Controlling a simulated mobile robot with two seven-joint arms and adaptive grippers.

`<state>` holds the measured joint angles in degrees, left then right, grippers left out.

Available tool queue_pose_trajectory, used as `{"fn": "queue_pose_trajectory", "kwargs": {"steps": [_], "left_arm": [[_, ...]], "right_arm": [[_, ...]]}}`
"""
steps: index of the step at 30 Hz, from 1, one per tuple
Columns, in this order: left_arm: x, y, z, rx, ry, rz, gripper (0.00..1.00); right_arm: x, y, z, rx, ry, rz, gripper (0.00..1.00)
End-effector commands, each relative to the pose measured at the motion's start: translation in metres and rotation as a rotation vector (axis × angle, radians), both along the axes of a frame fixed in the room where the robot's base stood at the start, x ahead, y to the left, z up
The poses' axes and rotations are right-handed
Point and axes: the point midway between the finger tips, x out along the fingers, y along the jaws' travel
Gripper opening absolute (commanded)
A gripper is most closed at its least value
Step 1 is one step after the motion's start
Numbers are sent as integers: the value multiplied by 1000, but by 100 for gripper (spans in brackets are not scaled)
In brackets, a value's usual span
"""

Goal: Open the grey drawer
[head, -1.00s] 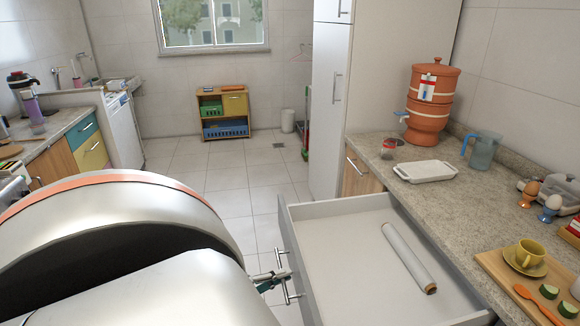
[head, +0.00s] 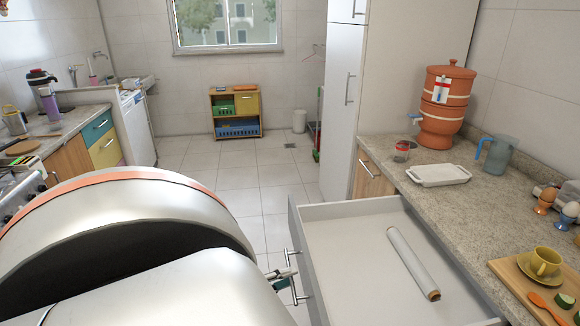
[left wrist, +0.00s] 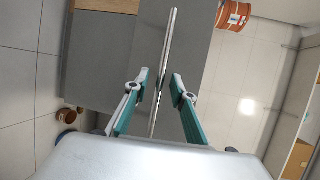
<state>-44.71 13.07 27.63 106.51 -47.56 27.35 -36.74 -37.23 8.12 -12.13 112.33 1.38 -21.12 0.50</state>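The grey drawer (head: 350,211) stands well pulled out from under the right counter in the head view, its inside showing. A white roll (head: 413,262) lies in it. Its thin metal bar handle (head: 293,277) is on the front, and also crosses the left wrist view (left wrist: 171,35). My left gripper (head: 286,276) is at this handle. In the left wrist view its two fingers (left wrist: 160,84) are apart, one on each side of the bar, with gaps showing. Whether either finger touches the bar I cannot tell. My right gripper is in neither view.
The right counter (head: 400,150) carries a white dish (head: 438,175), a clay water filter (head: 443,108), a blue jug (head: 497,155) and a wooden board with a yellow cup (head: 545,261). A tall white cabinet (head: 343,100) stands beyond the drawer. The tiled floor ahead (head: 250,165) is clear.

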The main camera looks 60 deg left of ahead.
Motion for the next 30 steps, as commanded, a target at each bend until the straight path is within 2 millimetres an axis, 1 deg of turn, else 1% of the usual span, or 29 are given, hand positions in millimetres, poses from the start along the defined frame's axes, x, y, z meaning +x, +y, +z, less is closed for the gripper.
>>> {"fn": "queue_pose_trajectory", "kwargs": {"steps": [1, 9, 15, 18, 21, 30], "left_arm": [[-10, 0, 1, -2, 3, 2, 25], [-64, 0, 11, -1, 3, 2, 25], [-92, -1, 17, -2, 1, 1, 25], [-99, -1, 19, -1, 0, 1, 25], [-102, -1, 19, 0, -1, 0, 25], [-102, -1, 19, 0, -1, 0, 25]], "right_arm": [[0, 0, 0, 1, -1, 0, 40], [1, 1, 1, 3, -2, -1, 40], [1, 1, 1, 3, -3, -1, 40], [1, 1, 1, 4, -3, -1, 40], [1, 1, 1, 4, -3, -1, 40], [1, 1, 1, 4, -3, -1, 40]]}}
